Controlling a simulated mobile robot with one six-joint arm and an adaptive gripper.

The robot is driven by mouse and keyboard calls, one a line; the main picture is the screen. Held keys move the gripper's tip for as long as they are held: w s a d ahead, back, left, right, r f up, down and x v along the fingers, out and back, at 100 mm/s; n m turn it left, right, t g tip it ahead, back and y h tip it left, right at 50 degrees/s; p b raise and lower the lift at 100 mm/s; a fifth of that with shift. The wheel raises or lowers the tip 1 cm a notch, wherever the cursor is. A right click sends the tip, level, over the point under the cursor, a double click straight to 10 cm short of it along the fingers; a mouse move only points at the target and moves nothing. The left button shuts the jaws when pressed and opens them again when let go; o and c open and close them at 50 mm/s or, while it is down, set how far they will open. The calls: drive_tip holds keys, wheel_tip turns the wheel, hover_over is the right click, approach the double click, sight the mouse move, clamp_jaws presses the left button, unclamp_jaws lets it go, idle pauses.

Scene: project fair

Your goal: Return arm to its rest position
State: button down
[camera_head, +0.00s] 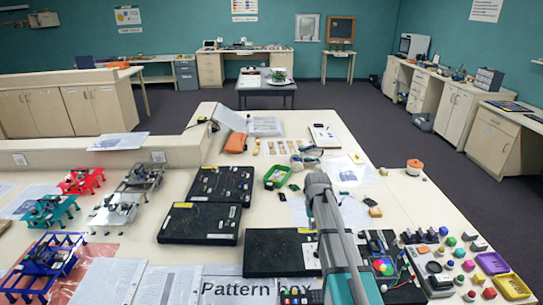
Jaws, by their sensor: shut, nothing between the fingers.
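My arm (335,235) rises from the bottom edge, right of centre, as grey and teal links. Its rounded grey top (318,183) stands in front of the long cream table (225,262). I cannot make out any fingers, so my gripper does not show in this view. The arm hides part of the table behind it, including part of a black box beside the "Pattern box" label (240,290).
Black boxes (200,222) and small coloured robots (82,180) stand left of the arm. Coloured buttons and trays (492,263) crowd the right side. An orange reel (414,167) sits near the right table edge. Dark floor (440,165) lies beyond that edge.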

drive_tip(key=s+a, duration=0.1)
drive_tip(key=s, duration=2)
drive_tip(key=shift+f+b, duration=0.25)
drive_tip(key=shift+b, duration=0.05)
